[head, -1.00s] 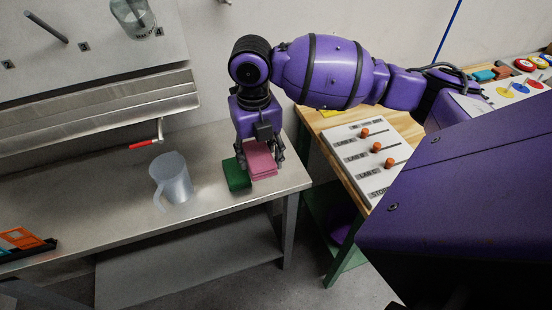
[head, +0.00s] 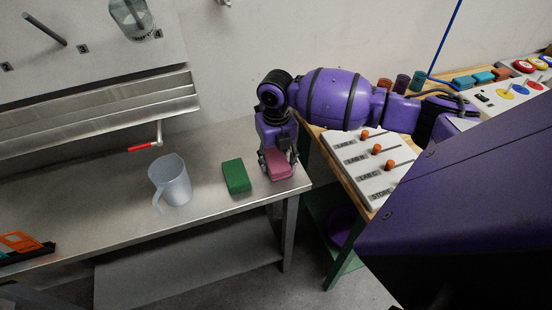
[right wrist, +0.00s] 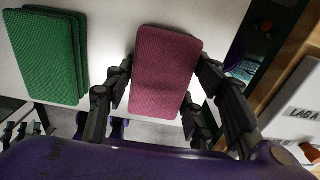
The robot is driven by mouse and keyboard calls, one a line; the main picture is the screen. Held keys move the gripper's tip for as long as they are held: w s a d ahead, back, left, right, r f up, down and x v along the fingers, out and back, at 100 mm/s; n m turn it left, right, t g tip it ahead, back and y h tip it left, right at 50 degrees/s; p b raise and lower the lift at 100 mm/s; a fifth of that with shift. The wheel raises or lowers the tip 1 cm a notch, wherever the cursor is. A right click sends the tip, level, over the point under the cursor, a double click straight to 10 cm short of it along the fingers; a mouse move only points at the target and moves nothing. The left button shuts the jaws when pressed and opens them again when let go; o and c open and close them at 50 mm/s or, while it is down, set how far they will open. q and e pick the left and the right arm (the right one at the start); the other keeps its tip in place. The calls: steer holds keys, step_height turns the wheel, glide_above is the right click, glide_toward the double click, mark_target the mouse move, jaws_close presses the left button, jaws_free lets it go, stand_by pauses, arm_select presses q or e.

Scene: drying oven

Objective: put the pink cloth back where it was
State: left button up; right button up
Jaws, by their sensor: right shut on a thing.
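The pink cloth (head: 279,166) is a folded block at the right end of the steel table, near its corner. My right gripper (head: 277,168) is shut on it from above; in the right wrist view the pink cloth (right wrist: 166,72) sits between the two fingers. I cannot tell whether it touches the table. The green cloth (head: 236,176) lies on the table just left of it, with a gap between them; it also shows in the right wrist view (right wrist: 50,55). My left gripper is not in view.
A clear jug (head: 171,181) stands on the steel table (head: 110,190), left of the green cloth. A red-handled lever (head: 147,145) is behind it. A panel with orange sliders (head: 370,160) stands on the wooden bench at right. An orange-and-black tray (head: 22,246) is at far left.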

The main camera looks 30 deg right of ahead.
mark_target(276, 159)
steer(key=shift+f, duration=0.2)
steer(key=o, duration=1.1)
steer(key=shift+r, duration=0.1)
step_height(276, 159, up, 12)
steer(key=shift+r, duration=0.2)
